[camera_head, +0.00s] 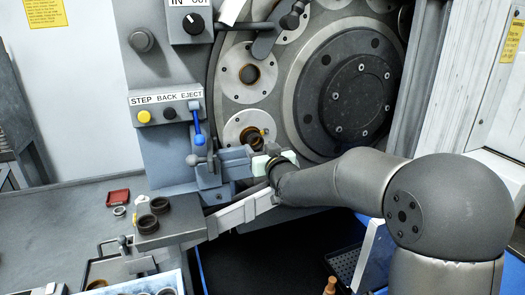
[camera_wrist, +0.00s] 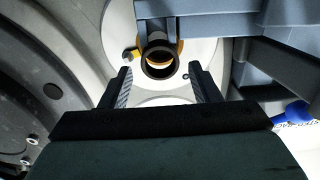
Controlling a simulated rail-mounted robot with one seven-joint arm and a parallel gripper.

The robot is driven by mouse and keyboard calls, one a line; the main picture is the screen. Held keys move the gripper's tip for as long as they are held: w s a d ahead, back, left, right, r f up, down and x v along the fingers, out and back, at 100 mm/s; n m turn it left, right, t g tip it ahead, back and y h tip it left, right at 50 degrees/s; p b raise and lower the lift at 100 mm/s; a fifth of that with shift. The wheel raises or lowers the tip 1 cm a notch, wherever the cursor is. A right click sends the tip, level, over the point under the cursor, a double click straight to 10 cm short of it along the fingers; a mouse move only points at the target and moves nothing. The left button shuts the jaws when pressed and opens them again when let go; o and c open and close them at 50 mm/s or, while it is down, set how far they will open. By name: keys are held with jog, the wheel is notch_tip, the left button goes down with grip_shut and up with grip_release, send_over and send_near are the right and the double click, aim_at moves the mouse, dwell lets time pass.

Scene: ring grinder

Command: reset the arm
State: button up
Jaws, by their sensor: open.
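My gripper (camera_wrist: 162,88) is open in the wrist view, with its two fingers apart and nothing between them. Beyond the fingertips, a dark ring (camera_wrist: 158,62) sits at the hole of a light round plate (camera_wrist: 112,28) on the grinder. In the head view my arm reaches in from the right, and my gripper (camera_head: 268,164) is at the machine front, just below the lower ring (camera_head: 250,137). My wrist hides most of the fingers there. I cannot tell whether a finger touches the machine.
A large dark disc (camera_head: 357,92) is behind my arm. A chute (camera_head: 238,214) runs below to a block with two dark rings (camera_head: 147,223).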

jog(key=shift+b+x, duration=0.45)
jog(key=shift+x, duration=2.55)
jog(key=shift+b+v, duration=1.4)
jog(key=shift+v, duration=1.1)
